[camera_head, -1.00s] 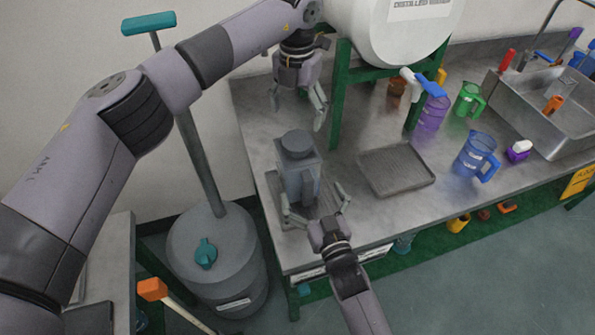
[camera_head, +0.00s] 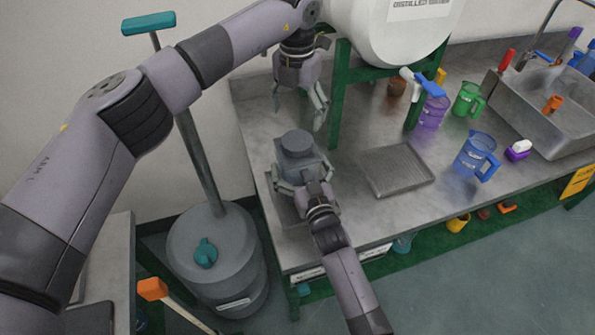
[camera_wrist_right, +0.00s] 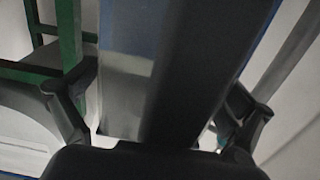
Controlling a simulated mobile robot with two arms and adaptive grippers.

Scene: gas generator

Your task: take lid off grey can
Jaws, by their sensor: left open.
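The grey can (camera_head: 310,164) stands on the near left part of the grey bench, with its round grey lid (camera_head: 297,142) on top. My right gripper (camera_head: 305,184) is low at the can's near side, its fingers spread on either side of the body. In the right wrist view the can (camera_wrist_right: 123,85) fills the middle between the fingers; firm contact on both sides is not clear. My left gripper (camera_head: 318,108) is open and empty, above and behind the can, pointing down, apart from the lid.
A ridged grey tray (camera_head: 397,169) lies right of the can. A green stand (camera_head: 337,95) carries a white distilled-water tank (camera_head: 395,30) behind. Blue (camera_head: 474,155), purple and green jugs stand farther right, near the sink (camera_head: 540,110). A grey bin (camera_head: 230,260) is on the floor at left.

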